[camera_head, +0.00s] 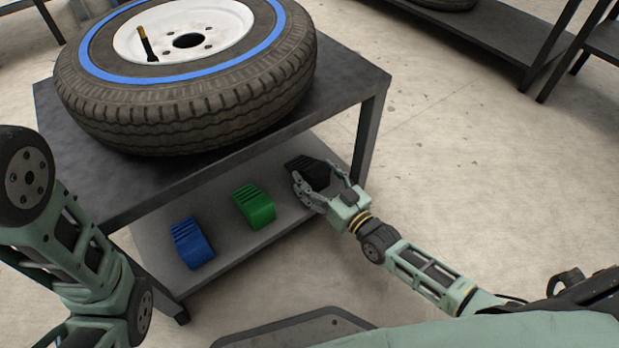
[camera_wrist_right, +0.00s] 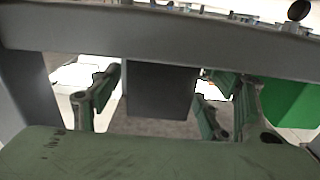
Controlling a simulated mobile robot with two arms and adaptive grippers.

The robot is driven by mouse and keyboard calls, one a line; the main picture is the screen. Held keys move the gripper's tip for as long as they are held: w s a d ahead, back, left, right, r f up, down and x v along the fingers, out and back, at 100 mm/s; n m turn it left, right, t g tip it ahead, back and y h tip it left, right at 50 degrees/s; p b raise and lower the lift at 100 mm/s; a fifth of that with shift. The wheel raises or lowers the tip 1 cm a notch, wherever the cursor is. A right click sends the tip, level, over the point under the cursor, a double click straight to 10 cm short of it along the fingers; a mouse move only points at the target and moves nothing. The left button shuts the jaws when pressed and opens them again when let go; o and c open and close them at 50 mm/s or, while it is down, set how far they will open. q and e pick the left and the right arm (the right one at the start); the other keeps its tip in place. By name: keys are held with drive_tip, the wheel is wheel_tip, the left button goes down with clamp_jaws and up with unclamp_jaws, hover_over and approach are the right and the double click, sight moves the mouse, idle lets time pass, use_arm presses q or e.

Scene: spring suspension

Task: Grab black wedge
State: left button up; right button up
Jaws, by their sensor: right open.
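The black wedge (camera_head: 308,170) sits on the lower shelf of the table, at the right end of a row of wedges. My right gripper (camera_head: 307,188) is open at the near side of the black wedge, and its fingers partly hide it. In the right wrist view the dark block of the black wedge (camera_wrist_right: 160,92) shows between the two fingers, with a finger on each side. Whether the fingers touch it cannot be told. My left arm enters at the left of the head view; its gripper is out of the frame.
A green wedge (camera_head: 254,206) and a blue wedge (camera_head: 191,243) stand left of the black one on the shelf (camera_head: 228,241). The tabletop (camera_head: 345,78) above carries a large tire (camera_head: 190,110). A table leg (camera_head: 368,140) stands close right of the gripper.

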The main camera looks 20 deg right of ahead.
drive_tip(key=shift+w+a, duration=0.2)
drive_tip(key=shift+w, duration=0.4)
drive_tip(key=shift+c, duration=0.6)
drive_tip(key=c, duration=1.5)
drive_tip(key=shift+r, duration=0.1)
